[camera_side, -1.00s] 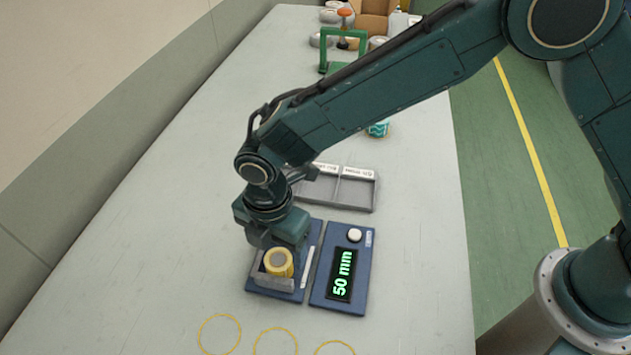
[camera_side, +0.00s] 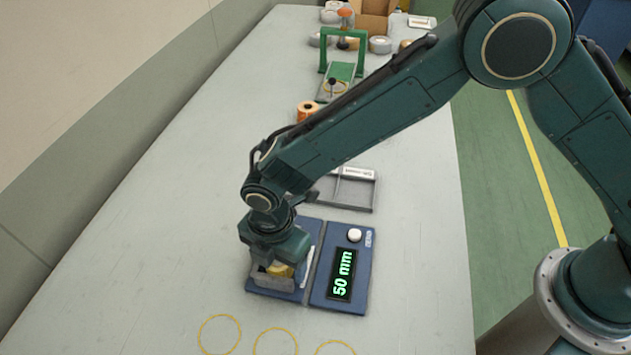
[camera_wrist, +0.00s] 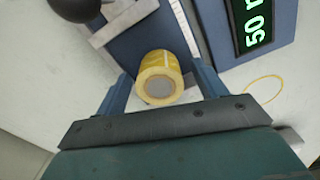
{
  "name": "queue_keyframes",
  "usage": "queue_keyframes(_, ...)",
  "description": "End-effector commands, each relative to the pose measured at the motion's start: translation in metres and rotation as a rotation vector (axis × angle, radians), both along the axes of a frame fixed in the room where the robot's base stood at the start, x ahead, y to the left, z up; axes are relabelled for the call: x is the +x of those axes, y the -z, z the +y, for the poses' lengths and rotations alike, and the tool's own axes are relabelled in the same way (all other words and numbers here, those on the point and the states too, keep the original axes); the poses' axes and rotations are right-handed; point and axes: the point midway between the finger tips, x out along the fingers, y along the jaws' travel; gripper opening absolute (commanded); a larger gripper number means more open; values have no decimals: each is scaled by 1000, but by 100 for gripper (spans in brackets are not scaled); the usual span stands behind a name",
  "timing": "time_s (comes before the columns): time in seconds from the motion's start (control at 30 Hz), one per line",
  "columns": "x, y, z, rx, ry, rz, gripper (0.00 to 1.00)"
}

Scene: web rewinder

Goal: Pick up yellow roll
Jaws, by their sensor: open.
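The yellow roll (camera_side: 279,270) sits on the blue measuring base (camera_side: 258,285), mostly hidden by my gripper in the side view. In the wrist view the yellow roll (camera_wrist: 160,80) shows its grey core end and lies between my two fingers. My gripper (camera_wrist: 158,88) is open, with a blue finger on each side of the roll. I see a gap between each finger and the roll. In the side view my gripper (camera_side: 277,268) is low over the base.
A display unit (camera_side: 342,268) reading 50 mm stands just right of the base. A grey divided tray (camera_side: 352,188) lies behind. An orange roll (camera_side: 308,111), a green frame (camera_side: 343,65) and several other rolls are farther back. Yellow circles (camera_side: 274,342) mark the clear front table.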

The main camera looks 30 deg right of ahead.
Motion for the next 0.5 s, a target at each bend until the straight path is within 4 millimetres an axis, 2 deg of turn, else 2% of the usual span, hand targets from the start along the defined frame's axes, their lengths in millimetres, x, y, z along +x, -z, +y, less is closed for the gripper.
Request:
queue_keyframes(0.03, 0, 0, 0, 0, 0, 0, 71)
queue_keyframes(0.27, 0, 0, 0, 0, 0, 0, 26)
queue_keyframes(0.37, 0, 0, 0, 0, 0, 0, 18)
queue_keyframes(0.5, 0, 0, 0, 0, 0, 0, 18)
